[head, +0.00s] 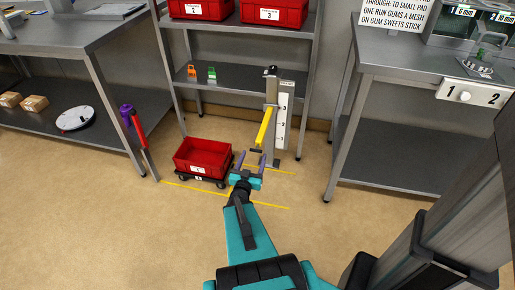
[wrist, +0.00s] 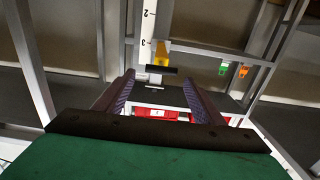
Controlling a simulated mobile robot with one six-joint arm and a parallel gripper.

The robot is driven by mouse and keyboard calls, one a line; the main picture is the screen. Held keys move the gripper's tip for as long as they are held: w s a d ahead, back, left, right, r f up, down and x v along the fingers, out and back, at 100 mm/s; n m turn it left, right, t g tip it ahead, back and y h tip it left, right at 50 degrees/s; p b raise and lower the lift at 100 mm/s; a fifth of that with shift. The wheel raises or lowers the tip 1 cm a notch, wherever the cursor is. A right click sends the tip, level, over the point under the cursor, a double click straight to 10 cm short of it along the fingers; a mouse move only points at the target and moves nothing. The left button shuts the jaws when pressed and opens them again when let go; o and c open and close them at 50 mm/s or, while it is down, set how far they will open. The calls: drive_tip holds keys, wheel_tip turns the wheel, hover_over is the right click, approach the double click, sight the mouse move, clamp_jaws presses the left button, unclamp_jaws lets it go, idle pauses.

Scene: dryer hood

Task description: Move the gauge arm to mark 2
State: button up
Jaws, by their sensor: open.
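The gauge (head: 283,115) is a grey upright post with a white numbered scale, standing on the floor by the shelf rack. Its yellow gauge arm (head: 265,128) juts toward me, with a dark piece at its near end. In the wrist view the scale (wrist: 149,25) shows 2 above 3, and the yellow arm (wrist: 161,58) shows just below the 3. Its exact reading is unclear. My gripper (head: 251,160) is open and empty, just below the arm's near end. In the wrist view the dark end piece shows between the fingertips (wrist: 158,82); contact cannot be told.
A red crate (head: 203,157) sits on a low dolly left of my gripper. A red-handled tool with a purple top (head: 133,125) stands by the left bench. The shelf rack (head: 235,84) is behind, a metal table (head: 420,110) at right. The front floor is clear.

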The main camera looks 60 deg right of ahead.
sight(258, 143)
drive_tip(key=shift+b+x, duration=3.35)
drive_tip(key=shift+b, duration=0.7)
drive_tip(key=shift+b+x, duration=0.6)
drive_tip(key=shift+x, duration=0.65)
